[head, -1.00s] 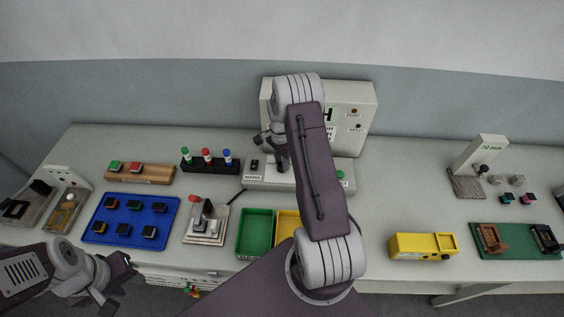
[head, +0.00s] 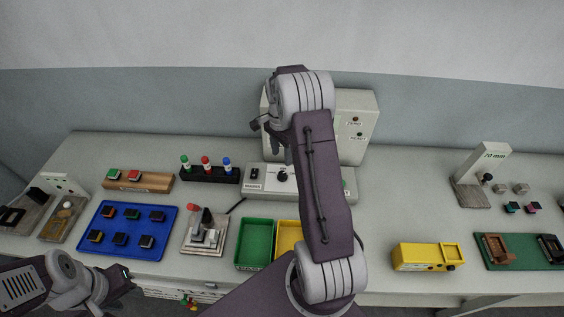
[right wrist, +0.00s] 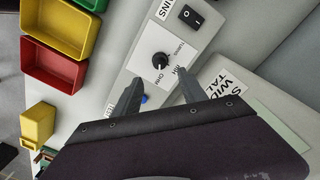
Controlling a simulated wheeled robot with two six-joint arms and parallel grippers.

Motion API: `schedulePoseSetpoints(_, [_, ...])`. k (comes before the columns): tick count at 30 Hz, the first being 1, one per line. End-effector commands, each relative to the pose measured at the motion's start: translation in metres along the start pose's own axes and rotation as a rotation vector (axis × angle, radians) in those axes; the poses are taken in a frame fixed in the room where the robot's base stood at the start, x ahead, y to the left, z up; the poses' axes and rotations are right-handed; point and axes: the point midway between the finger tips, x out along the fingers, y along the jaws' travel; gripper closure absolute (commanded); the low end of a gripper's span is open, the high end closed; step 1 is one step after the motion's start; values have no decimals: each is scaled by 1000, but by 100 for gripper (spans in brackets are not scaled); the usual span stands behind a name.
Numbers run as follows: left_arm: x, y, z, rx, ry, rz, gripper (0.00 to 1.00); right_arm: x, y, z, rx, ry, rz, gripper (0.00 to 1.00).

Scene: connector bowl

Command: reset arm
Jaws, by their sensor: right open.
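My right arm reaches up over the middle of the bench in the head view, with its gripper (head: 262,124) near the front of the white test box (head: 357,105), partly hidden behind the arm. In the right wrist view the two fingers (right wrist: 156,95) are apart with nothing between them. They hang over the white panel with a black knob (right wrist: 160,60), a black rocker switch (right wrist: 192,17) and a blue button (right wrist: 144,99). My left gripper (head: 120,284) is at the lower left, in front of the bench edge; its finger gap is too unclear to judge.
A green bin (head: 254,243) and a yellow bin (head: 288,237) stand below the panel. A blue tray (head: 130,229) with several connectors lies at left. A yellow device (head: 427,257) and a green board (head: 520,252) are at right. The bench between panel and gauge stand (head: 484,175) is clear.

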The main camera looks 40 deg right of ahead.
Motion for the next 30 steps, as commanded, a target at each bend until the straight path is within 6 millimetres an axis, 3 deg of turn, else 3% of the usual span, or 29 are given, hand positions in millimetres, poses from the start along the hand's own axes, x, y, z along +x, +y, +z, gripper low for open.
schedulePoseSetpoints(16, [0,0,0,0,0,0,64,-1,-3,5,-13,1,-1,51])
schedulePoseSetpoints(19, [2,0,0,0,0,0,64,-22,-19,20,-61,26,-46,51])
schedulePoseSetpoints(21, [4,0,0,0,0,0,64,-44,-23,48,-125,40,-74,51])
schedulePoseSetpoints(23, [6,0,1,0,0,0,64,-57,-13,81,-189,40,-83,51])
schedulePoseSetpoints(26, [8,0,1,0,0,0,64,-66,15,130,-364,42,-101,51])
schedulePoseSetpoints(30, [11,0,1,0,0,0,64,-56,71,181,-716,50,-119,51])
